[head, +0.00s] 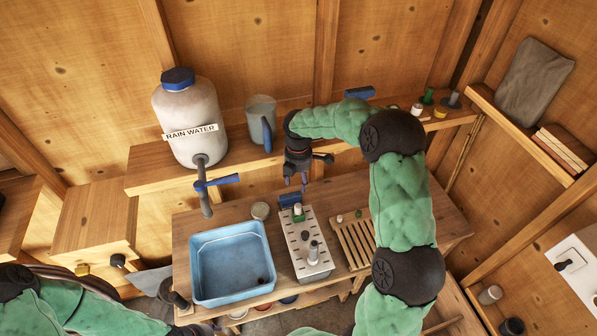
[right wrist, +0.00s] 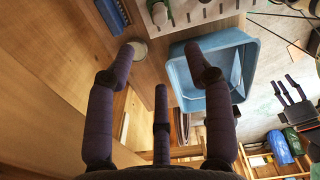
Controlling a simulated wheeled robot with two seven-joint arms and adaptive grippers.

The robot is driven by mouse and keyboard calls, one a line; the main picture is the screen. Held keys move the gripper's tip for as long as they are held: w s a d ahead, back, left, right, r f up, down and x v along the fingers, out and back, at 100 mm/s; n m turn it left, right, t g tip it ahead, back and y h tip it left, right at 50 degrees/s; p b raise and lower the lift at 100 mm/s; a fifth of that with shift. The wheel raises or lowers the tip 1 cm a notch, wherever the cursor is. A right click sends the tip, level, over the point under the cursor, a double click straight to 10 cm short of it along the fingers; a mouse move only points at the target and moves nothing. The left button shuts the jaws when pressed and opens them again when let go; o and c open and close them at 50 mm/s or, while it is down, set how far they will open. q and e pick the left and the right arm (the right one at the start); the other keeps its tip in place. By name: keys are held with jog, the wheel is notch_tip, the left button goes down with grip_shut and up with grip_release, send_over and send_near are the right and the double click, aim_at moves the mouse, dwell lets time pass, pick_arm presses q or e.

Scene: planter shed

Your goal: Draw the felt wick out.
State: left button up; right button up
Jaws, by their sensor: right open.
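No thing in view is clearly recognisable as the felt wick. A white perforated rack (head: 290,232) stands on the bench, with a green-and-white piece (head: 298,212), a dark knob (head: 305,236) and a grey upright piece (head: 313,252) on it. My right gripper (head: 296,182) is open and empty, above the bench behind the rack's far end. In the right wrist view its spread dark fingers (right wrist: 160,55) hold nothing, and part of the rack (right wrist: 215,12) shows at the top. My left arm is at the lower left; its fingers are not clearly visible.
A blue basin (head: 205,250) stands left of the rack, below the rain water jug (head: 185,115) and its tap. A blue brush-like block (head: 290,199) lies behind the rack.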

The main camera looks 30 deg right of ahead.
aim_at(298, 205)
jog(key=shift+n, duration=0.3)
notch_tip(298, 205, down, 15)
jog(key=shift+p, duration=0.65)
jog(key=shift+c, duration=0.3)
grip_shut()
jog(key=shift+r+p, duration=0.35)
jog(key=shift+r, duration=0.4)
dwell(0.4)
jog(key=shift+r+p, duration=1.95)
jog(key=shift+r, duration=1.45)
